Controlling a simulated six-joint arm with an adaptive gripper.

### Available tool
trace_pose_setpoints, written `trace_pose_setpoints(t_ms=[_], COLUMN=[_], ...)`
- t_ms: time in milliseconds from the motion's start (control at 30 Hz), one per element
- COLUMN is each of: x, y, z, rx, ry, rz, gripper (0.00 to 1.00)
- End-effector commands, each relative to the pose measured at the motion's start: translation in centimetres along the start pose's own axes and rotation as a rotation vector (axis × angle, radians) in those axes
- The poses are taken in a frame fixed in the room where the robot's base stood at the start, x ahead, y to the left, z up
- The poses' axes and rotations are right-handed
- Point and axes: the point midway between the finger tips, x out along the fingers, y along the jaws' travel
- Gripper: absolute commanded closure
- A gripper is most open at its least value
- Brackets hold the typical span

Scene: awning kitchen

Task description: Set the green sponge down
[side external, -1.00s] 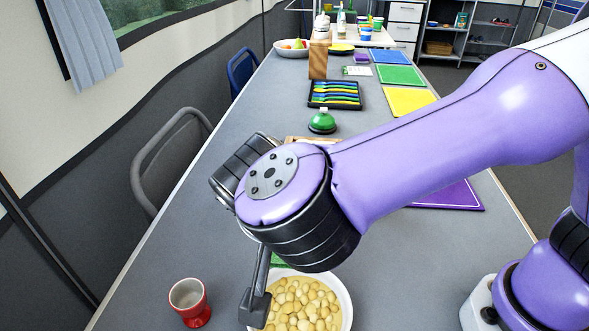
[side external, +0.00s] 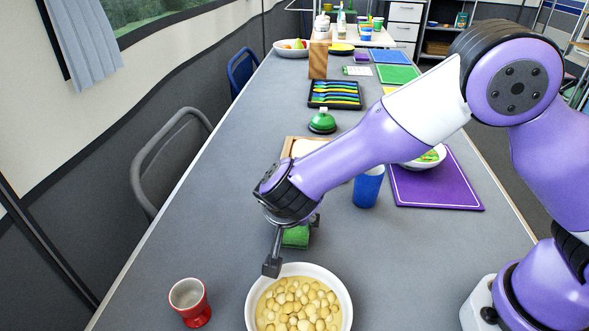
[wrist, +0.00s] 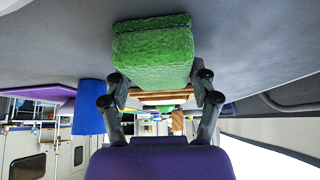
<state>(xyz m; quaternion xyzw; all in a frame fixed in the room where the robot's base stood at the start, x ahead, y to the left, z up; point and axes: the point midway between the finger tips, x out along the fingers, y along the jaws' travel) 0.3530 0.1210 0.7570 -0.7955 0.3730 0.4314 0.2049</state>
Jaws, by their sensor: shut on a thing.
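The green sponge (side external: 296,237) is below my wrist in the side view, just behind the white bowl of round yellow pieces. My gripper (side external: 293,244) points down and is shut on the sponge, one finger showing at its left. In the wrist view the sponge (wrist: 153,58) fills the space between the two fingers of my gripper (wrist: 163,88). The sponge is low over the grey table (side external: 235,250); I cannot tell whether it touches it. My wrist hides part of the sponge in the side view.
The white bowl (side external: 345,290) is in front of the sponge and a red cup (side external: 190,303) front left. A blue cup (side external: 368,188) and purple mat (side external: 440,188) are to the right. A wooden-edged board (side external: 292,147) lies behind. Table left of my gripper is clear.

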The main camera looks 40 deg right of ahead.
Motion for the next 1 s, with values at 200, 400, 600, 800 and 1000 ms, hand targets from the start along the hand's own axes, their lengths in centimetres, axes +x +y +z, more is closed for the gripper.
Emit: trace_pose_setpoints(t_ms=[200,400,600,800,1000], x=[0.0,0.2,0.2,0.1,-1.9], y=[0.0,0.0,0.0,0.0,-0.1], z=[0.0,0.1,0.1,0.1,0.0], rx=[0.000,0.000,0.000,0.000,0.000], ry=[0.000,0.000,0.000,0.000,0.001], rz=[0.000,0.000,0.000,0.000,-0.005], gripper=[0.57,0.02,0.02,0.02,0.02])
